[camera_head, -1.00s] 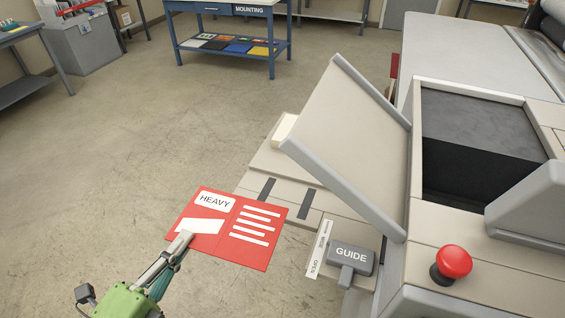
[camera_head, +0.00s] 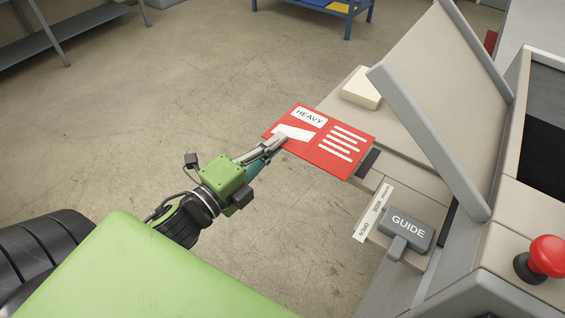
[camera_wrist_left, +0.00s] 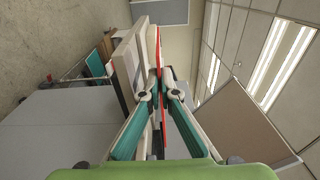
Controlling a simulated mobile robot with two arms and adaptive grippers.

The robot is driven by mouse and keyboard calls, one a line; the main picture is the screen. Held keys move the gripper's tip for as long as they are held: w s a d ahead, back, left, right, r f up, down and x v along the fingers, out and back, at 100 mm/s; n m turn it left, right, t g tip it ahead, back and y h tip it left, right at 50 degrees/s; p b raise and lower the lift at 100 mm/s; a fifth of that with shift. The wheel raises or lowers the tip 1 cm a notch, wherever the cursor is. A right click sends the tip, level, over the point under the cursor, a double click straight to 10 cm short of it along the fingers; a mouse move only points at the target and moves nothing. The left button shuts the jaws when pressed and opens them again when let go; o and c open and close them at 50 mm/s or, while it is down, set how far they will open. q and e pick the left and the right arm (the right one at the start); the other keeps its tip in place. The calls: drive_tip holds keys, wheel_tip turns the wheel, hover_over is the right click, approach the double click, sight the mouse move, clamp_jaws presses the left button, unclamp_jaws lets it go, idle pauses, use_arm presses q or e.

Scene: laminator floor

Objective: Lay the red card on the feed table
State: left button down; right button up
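The red card (camera_head: 338,158), printed HEAVY with white lines, is held at its left edge by my left gripper (camera_head: 278,143). The gripper is shut on the card. The card's right part overlaps the beige feed table (camera_head: 400,147) in the head view and covers part of its dark strips. I cannot tell whether it touches the table. In the left wrist view the card (camera_wrist_left: 159,60) shows edge-on as a thin red line between the teal fingers (camera_wrist_left: 160,93). My right gripper is out of view.
A tilted beige cover (camera_head: 445,95) rises right of the feed table. A cream block (camera_head: 361,88) sits on the table's far part. Open floor lies left.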

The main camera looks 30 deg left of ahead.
use_arm(q)
drive_tip(key=f, duration=0.1)
drive_tip(key=w+f, duration=0.1)
drive_tip(key=f, duration=0.3)
drive_tip(key=shift+w+d, duration=0.3)
drive_tip(key=shift+w, duration=0.1)
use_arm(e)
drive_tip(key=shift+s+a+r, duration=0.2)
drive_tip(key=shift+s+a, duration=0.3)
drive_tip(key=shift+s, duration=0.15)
use_arm(q)
drive_tip(key=shift+f, duration=0.1)
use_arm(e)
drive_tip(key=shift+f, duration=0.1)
use_arm(q)
drive_tip(key=c, duration=2.8)
unclamp_jaws()
drive_tip(key=shift+f, duration=0.1)
drive_tip(key=o, duration=0.5)
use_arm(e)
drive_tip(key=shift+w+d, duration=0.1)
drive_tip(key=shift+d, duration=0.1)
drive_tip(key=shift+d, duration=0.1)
use_arm(q)
drive_tip(key=shift+s, duration=0.1)
